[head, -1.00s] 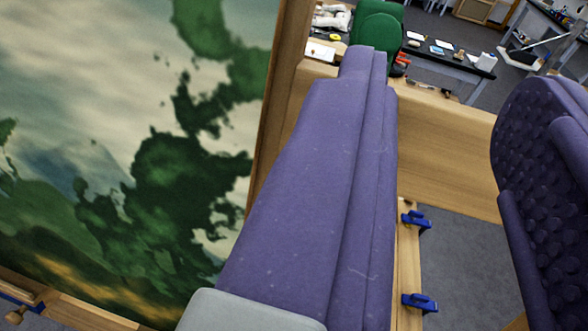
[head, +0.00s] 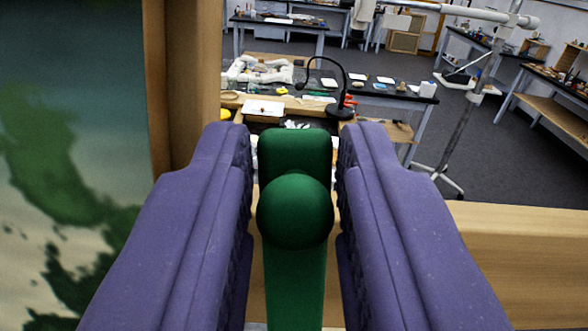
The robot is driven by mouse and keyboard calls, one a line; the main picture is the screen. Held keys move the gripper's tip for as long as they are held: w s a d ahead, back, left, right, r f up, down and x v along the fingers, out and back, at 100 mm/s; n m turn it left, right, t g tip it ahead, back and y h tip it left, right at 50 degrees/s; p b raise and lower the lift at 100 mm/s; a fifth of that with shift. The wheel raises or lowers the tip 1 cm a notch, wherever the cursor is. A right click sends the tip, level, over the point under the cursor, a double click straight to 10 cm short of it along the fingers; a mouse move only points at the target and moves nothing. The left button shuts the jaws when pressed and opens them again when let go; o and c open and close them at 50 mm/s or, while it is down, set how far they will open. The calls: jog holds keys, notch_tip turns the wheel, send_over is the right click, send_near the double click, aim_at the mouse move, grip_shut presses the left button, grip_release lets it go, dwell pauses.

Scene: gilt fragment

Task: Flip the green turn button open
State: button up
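The green turn button (head: 295,212) is in the middle of the head view, with a rounded block at its top, a ball-shaped knob in front and a stem running down. My gripper (head: 294,185) has its two purple fingers on either side of the button, one left and one right. Narrow gaps show between the finger pads and the green part, so the gripper looks open around it. The lower stem runs out of the bottom of the view, and its mounting is hidden.
A wooden frame upright (head: 185,80) stands left, beside a painted canvas (head: 60,170). A wooden rail (head: 510,250) runs at the right. Behind are workbenches, a black lamp (head: 325,90) and a pale stand (head: 470,100) over open grey floor.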

grip_shut()
jog(key=shift+d+m+h, duration=0.3)
jog(key=shift+d+m, duration=0.05)
jog(key=shift+m, duration=0.45)
jog(key=shift+o, duration=1.5)
grip_release()
jog(key=s+b, duration=0.1)
jog(key=s, duration=0.6)
jog(key=shift+s+d+b, duration=0.3)
jog(key=shift+s+b, duration=0.05)
jog(key=shift+b, duration=0.05)
